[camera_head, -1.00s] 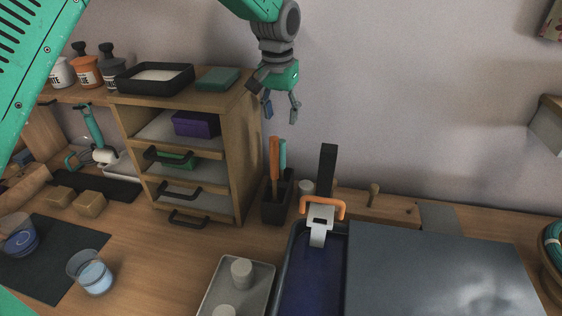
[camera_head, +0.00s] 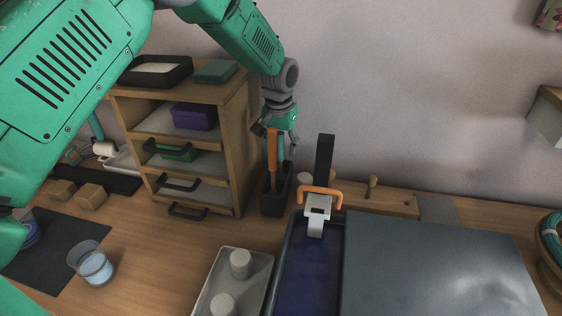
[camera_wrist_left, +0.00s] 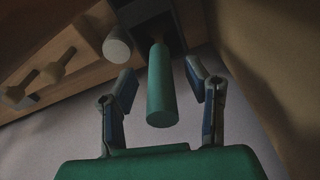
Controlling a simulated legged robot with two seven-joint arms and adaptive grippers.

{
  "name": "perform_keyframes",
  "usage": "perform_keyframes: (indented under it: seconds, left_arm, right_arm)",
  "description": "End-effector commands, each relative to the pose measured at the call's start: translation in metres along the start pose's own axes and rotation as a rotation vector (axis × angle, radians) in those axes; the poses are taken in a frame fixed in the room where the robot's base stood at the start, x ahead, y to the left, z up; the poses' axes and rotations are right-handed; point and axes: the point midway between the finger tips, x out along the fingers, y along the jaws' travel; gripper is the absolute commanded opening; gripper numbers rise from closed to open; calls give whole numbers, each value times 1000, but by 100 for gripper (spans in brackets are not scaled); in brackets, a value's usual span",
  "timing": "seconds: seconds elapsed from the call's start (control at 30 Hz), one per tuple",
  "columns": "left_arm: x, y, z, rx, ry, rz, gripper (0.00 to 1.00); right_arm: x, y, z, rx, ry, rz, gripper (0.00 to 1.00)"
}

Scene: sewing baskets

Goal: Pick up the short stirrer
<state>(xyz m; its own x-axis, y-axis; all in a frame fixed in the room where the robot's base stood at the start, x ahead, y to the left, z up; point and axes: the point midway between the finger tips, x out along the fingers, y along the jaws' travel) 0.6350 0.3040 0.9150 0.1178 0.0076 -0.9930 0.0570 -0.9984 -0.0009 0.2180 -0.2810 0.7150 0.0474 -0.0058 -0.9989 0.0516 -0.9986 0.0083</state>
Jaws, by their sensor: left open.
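A dark holder (camera_head: 274,203) stands beside the wooden drawer unit. An upright orange stirrer (camera_head: 272,160) and a slightly lower teal stirrer (camera_head: 281,158) stand in it. My left gripper (camera_head: 281,146) is above the holder, pointing down, its fingers spread. In the left wrist view, the teal stirrer (camera_wrist_left: 161,90) rises between the open fingers of my left gripper (camera_wrist_left: 162,86), with visible gaps on both sides. The orange stirrer cannot be made out there. The lower ends of both stirrers are hidden in the holder. My right gripper is not in view.
The drawer unit (camera_head: 239,150) stands close left of the holder. A white jar (camera_head: 305,180) and a wooden rack (camera_head: 385,202) are on its right.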

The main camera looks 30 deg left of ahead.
Motion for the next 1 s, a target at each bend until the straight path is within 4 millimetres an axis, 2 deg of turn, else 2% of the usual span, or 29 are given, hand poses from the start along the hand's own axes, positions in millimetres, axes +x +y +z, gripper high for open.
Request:
perform_keyframes:
  seconds: [0.13,0.17,0.2,0.27,0.3,0.73,0.87,1.0]
  left_arm:
    - [0,-2,0,0,1,2,43]
    - [0,-2,0,0,1,2,39]
    - [0,-2,0,0,0,2,25]
    - [0,-2,0,-1,0,2,4]
    - [0,-2,0,-1,0,2,0]
    - [-4,-2,-1,0,-2,1,0]
    - [-18,-2,-3,0,2,2,0]
    - [-40,-2,-6,-1,4,2,0]
  right_arm:
    - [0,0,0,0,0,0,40]
    - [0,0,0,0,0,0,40]
    - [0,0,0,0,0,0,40]
    - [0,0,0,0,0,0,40]
    - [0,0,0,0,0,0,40]
    - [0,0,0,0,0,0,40]
    - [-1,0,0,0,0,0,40]
    - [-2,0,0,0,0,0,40]
